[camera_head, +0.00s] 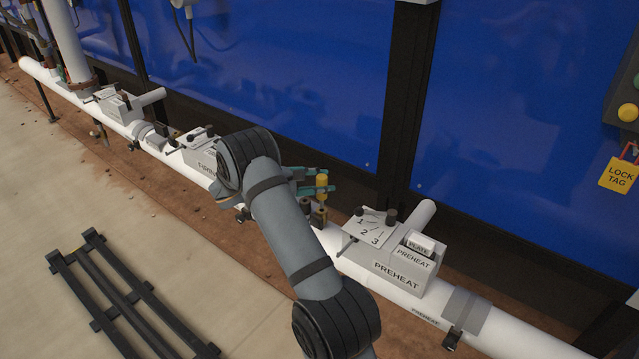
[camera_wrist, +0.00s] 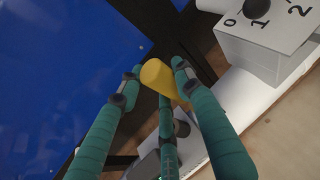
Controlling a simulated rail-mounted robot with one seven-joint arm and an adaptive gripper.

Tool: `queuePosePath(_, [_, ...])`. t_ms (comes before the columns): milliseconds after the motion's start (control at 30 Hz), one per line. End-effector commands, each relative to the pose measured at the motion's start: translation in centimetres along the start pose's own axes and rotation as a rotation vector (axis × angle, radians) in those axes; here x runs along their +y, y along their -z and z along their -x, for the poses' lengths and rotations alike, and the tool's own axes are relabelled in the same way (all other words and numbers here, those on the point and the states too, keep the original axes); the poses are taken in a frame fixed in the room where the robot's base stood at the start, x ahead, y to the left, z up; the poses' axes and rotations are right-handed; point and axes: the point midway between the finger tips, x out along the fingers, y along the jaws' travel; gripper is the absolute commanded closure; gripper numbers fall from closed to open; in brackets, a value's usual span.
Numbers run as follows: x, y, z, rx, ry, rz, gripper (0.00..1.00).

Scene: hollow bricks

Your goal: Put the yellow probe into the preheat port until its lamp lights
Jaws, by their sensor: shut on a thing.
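The yellow probe (camera_head: 322,181) is held in the teal fingers of my gripper (camera_head: 318,184), above the white pipe and behind my arm. In the wrist view the probe (camera_wrist: 160,78) sits between the fingers of my gripper (camera_wrist: 157,72). The grey preheat box (camera_head: 395,262) is on the pipe to the right, apart from the probe. It bears a PREHEAT label, a plate on top and a panel marked 1, 2, 3. I cannot make out a lit lamp or the port opening. Small brown fittings (camera_head: 318,213) stand just below the gripper.
The white pipe (camera_head: 510,335) runs diagonally along a blue wall (camera_head: 520,130) with dark posts. Other grey boxes (camera_head: 118,104) stand on it further left. A yellow LOCK TAG (camera_head: 619,175) hangs at right. A dark rack (camera_head: 125,295) lies on the floor. The wrist view shows a numbered box (camera_wrist: 265,45).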

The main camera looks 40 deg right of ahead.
Motion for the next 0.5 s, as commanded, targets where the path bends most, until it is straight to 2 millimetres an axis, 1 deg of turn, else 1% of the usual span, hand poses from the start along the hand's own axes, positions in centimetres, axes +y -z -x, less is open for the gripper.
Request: queuePosePath(500, [0.01, 0.67, -0.28, 0.0, 0.0, 0.0, 0.94])
